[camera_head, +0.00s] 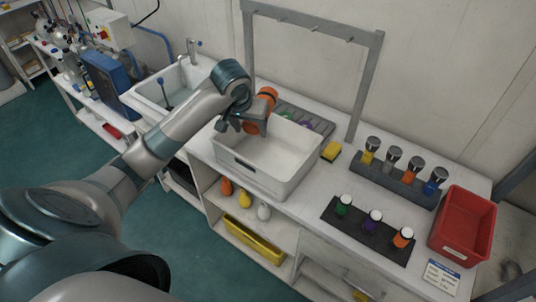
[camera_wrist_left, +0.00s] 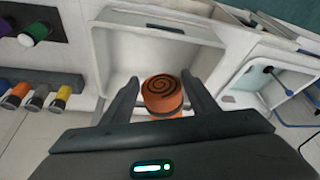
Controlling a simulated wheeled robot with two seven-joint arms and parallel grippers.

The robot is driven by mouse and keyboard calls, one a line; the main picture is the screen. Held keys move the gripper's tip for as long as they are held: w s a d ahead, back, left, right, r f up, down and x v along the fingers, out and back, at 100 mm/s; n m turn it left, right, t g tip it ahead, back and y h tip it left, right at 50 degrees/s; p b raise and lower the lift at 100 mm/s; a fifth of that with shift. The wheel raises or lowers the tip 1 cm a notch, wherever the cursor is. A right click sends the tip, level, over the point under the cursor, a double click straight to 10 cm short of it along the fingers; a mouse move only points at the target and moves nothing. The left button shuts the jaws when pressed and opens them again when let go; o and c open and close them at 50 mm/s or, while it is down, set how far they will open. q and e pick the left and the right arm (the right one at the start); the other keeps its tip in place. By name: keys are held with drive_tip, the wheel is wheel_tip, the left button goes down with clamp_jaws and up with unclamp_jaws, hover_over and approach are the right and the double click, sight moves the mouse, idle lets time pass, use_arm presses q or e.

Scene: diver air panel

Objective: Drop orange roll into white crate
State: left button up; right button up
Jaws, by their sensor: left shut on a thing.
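The orange roll (camera_wrist_left: 161,92), with a dark spiral on its end, is between the fingers of my left gripper (camera_wrist_left: 160,98) in the left wrist view. In the head view the orange roll (camera_head: 266,93) shows at my left gripper (camera_head: 250,122), which is shut on it over the back left part of the white crate (camera_head: 290,184). The crate stands on the white counter, and its visible inside looks empty. In the left wrist view the crate (camera_wrist_left: 112,70) lies beyond the roll. My right gripper is not in view.
A yellow sponge (camera_head: 331,151) lies right of the crate. A dark mat (camera_head: 365,232) holds several bottles, and a rack (camera_head: 398,178) with several jars stands behind it. A red bin (camera_head: 466,224) is at the far right. A grey frame (camera_head: 378,80) rises behind; a sink (camera_head: 180,85) is left.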

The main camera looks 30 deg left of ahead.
use_arm(q)
drive_tip(key=shift+x, duration=0.75)
drive_tip(key=shift+s+f, duration=0.15)
drive_tip(key=shift+f, duration=2.2)
drive_tip(key=o, duration=1.4)
drive_tip(key=shift+c, duration=0.2)
drive_tip(key=shift+d, duration=0.1)
